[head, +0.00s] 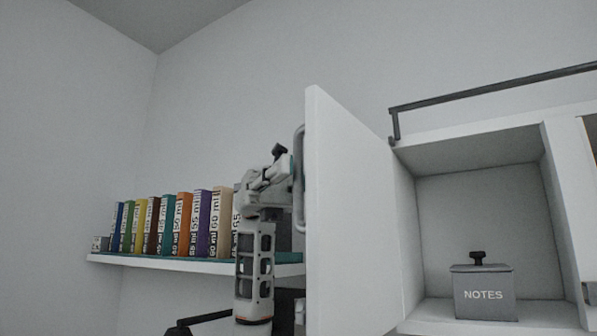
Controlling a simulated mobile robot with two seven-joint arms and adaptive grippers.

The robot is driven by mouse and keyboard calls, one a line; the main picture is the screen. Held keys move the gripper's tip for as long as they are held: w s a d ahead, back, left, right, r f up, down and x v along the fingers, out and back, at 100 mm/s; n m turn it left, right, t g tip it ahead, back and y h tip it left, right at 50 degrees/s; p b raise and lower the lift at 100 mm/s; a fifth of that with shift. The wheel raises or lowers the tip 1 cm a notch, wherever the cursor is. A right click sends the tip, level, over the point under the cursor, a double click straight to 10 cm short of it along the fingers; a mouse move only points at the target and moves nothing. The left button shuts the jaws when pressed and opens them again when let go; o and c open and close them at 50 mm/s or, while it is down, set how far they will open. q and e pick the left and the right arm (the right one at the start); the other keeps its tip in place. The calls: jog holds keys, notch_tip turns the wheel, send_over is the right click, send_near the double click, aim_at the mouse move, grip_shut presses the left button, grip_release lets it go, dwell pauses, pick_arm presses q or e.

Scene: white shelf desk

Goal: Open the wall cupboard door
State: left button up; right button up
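The wall cupboard door (350,215) is a plain white panel. It stands wide open, swung out from the cupboard (484,215) toward me, and the inside shows. A grey bar handle (299,170) is on the door's left, outer side, seen edge-on. My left gripper (287,170) is at this handle, its fingers overlapping it in the view. Its fingertips are partly hidden, so I cannot tell whether they are closed around the bar. My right gripper is not in view.
A grey box marked NOTES (484,294) stands inside the cupboard. A dark rail (490,90) runs along the cupboard top. A white shelf (190,265) holding a row of coloured books (180,225) is at left, behind my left arm.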

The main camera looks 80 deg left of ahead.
pick_arm(q)
jog(key=shift+a, duration=0.1)
jog(key=s+a, duration=0.1)
jog(key=a, duration=1)
jog(key=shift+s+a, duration=0.2)
jog(key=shift+a, duration=0.15)
